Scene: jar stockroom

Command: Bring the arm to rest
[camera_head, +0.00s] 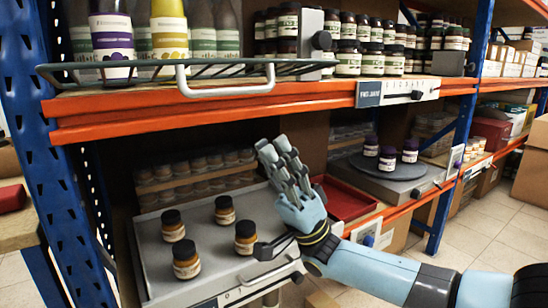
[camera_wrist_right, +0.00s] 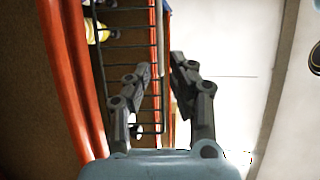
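My right gripper (camera_head: 275,147) is raised in front of the shelving, with its fingers pointing up and to the left, below the upper shelf's orange edge. In the right wrist view its two dark fingers (camera_wrist_right: 161,65) lean toward each other with a narrow gap between the tips. Nothing is between them. My light blue right forearm (camera_head: 375,272) comes in from the lower right. My left arm and gripper are not in view.
A grey tray (camera_head: 160,258) with several dark-lidded jars lies left of and below the gripper. A red tray (camera_head: 345,201) sits behind it. A dark turntable (camera_head: 365,167) bears three purple-lidded jars. A wire rack (camera_head: 215,72) with bottles overhangs the upper shelf edge (camera_head: 210,110).

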